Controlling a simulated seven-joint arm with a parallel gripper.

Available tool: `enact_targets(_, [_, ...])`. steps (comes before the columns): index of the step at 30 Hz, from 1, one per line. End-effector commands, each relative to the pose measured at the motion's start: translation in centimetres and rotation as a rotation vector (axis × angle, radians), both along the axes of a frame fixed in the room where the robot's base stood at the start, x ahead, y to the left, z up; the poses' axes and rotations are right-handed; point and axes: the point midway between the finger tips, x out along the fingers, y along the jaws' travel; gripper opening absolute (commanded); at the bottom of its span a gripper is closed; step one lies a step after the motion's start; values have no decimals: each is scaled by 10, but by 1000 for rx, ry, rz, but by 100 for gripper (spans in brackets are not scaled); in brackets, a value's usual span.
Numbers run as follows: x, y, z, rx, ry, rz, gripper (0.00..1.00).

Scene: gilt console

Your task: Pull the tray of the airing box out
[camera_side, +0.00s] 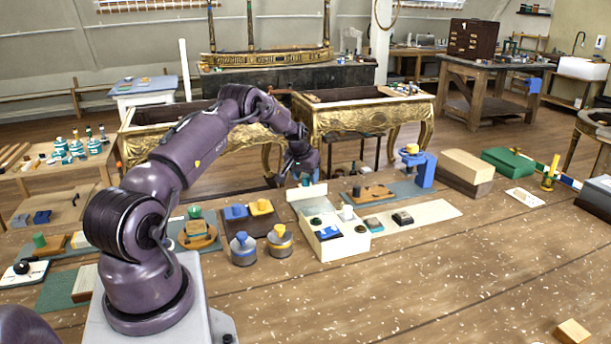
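A white box (335,243) stands on the wooden table just right of the middle of the picture. It is the likeliest airing box, but I cannot tell for sure. A pale upright panel (307,193) rises at its back left. Small green, white and blue pieces sit on or in its top. I cannot make out a separate tray or whether one is pulled out. My gripper (304,181) points down just behind the panel, with its fingertips partly hidden. I cannot tell whether it touches the panel, or whether it is open or shut.
Two round grey pots (281,241) stand left of the white box. A pale strip (425,213) with small dark pieces lies to its right. A beige-and-brown box (467,168) and a green box (508,162) stand farther right. The front right tabletop is mostly clear.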

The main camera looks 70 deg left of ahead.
Motion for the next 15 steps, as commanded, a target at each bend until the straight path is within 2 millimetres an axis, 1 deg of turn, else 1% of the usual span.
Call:
enact_targets(5, [0, 0, 1, 0, 0, 0, 52])
enact_targets(8, [-2, -2, 8, 1, 0, 0, 52])
enact_targets(11, [-5, -5, 21, 1, -1, 0, 52])
enact_targets(15, [-13, -13, 48, 2, -1, 1, 52])
